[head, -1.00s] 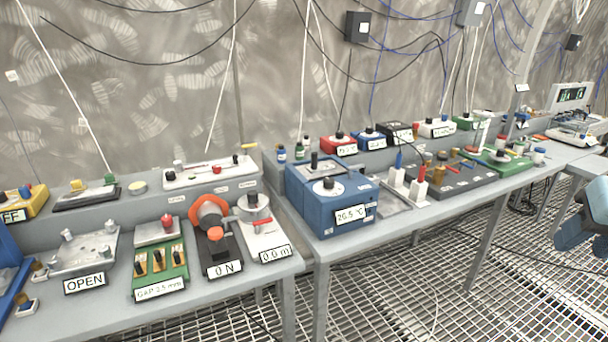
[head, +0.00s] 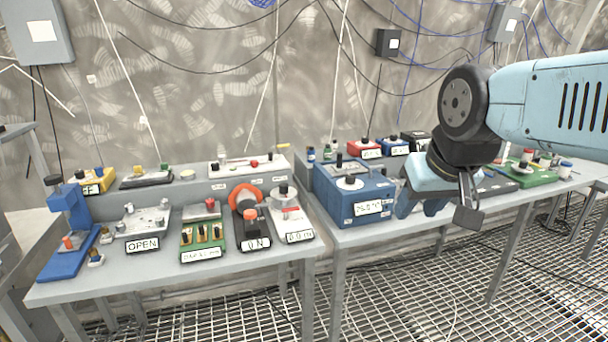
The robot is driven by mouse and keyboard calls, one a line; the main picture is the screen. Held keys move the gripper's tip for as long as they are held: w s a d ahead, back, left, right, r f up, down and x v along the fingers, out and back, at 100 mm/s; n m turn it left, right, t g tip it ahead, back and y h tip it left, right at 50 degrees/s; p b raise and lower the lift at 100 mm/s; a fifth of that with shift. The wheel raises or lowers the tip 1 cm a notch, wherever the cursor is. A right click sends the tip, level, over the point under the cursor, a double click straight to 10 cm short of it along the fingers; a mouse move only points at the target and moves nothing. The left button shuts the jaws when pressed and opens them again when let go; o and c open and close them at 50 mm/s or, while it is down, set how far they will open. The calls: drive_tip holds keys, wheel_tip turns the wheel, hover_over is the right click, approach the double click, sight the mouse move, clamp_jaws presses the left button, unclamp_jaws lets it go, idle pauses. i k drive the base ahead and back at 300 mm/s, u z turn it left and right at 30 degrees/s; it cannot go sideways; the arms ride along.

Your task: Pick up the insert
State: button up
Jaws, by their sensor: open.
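No part is clearly labelled as an insert, so I cannot tell for sure which one it is. A blue box (head: 352,205) with a temperature display stands at the left end of the right bench. On its top are a dark upright piece (head: 339,160) and a pale round plate with a black knob (head: 350,181); either may be the insert. My gripper (head: 436,211) is open, pointing down, just right of the blue box and apart from its top pieces. Nothing shows between its fingers. My arm and gripper hide much of the bench behind.
The left bench (head: 180,280) carries a blue press (head: 70,225), a plate marked OPEN (head: 143,222), a green gauge block (head: 203,235), an orange-ringed device (head: 246,205) and a white-topped device (head: 290,215). The grating floor in front is clear.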

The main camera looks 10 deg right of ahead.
sight(339, 167)
drive_tip(key=u, duration=0.35)
drive_tip(key=i, duration=1)
drive_tip(key=z, duration=0.05)
